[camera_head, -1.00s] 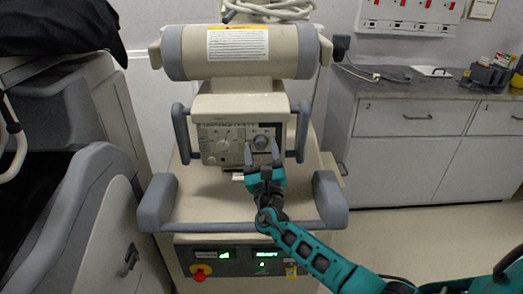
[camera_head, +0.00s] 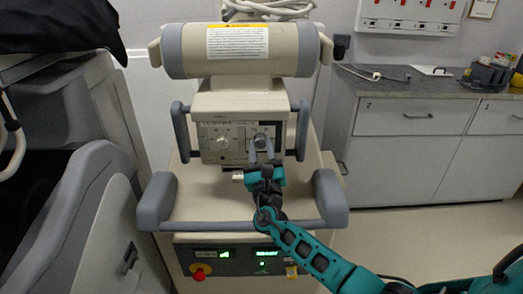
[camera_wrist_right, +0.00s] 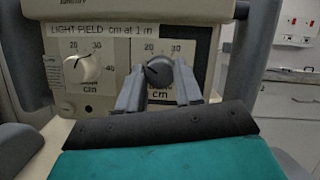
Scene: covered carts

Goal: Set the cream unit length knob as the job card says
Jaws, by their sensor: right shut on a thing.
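The cream unit (camera_head: 240,103) stands upright in the middle, with two round knobs on its front panel. My right gripper (camera_head: 262,152) is shut on the dark grey knob, one finger at each side. The panel above the knobs reads "LIGHT FIELD cm at 1 m". My left gripper is out of view.
A handle bar (camera_head: 200,226) crosses the unit's front below my right gripper. Below it is a red button (camera_head: 198,275) beside green displays. A large grey-cream machine (camera_head: 90,215) stands close at left. A grey counter (camera_head: 400,85) stands at right.

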